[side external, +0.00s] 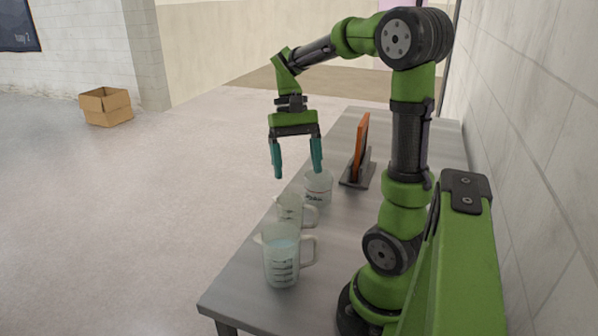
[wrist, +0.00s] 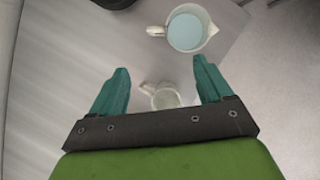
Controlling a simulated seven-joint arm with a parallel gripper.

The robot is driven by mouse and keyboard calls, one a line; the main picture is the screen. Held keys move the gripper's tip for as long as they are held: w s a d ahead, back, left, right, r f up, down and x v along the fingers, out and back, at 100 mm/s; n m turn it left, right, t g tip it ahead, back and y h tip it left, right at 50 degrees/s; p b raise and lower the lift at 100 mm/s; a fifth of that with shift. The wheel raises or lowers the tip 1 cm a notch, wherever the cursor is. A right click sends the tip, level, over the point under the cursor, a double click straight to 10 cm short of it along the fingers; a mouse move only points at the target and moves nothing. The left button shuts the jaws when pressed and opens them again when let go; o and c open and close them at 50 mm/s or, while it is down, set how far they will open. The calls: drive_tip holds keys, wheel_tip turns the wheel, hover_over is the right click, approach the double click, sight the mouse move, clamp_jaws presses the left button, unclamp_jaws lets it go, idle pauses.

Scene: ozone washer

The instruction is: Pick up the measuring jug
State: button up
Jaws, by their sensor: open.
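A larger clear measuring jug (side external: 281,262) with pale blue liquid and dark markings stands upright near the table's front end. It also shows in the wrist view (wrist: 187,31), beyond my fingertips, with its handle to the left. A smaller clear jug (side external: 289,211) with a handle stands just behind it. In the wrist view the smaller jug (wrist: 165,99) appears between my fingers, partly hidden by the gripper body. My gripper (side external: 296,173) is open and empty, pointing down, above table height and apart from both jugs. Its teal fingers also show in the wrist view (wrist: 161,66).
An orange upright panel (side external: 361,145) in a dark stand is further back on the grey table (side external: 245,292). The jugs stand near the table's left edge. A cardboard box (side external: 106,107) lies on the floor.

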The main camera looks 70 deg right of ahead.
approach(291, 255)
drive_tip(key=s+d+f, duration=0.2)
drive_tip(key=d+f, duration=0.1)
drive_tip(key=d, duration=0.1)
drive_tip(key=x, duration=0.5)
drive_tip(key=shift+s+d+f, duration=0.1)
drive_tip(key=shift+s+f, duration=0.3)
drive_tip(key=c, duration=1.3)
drive_tip(key=shift+r, duration=0.15)
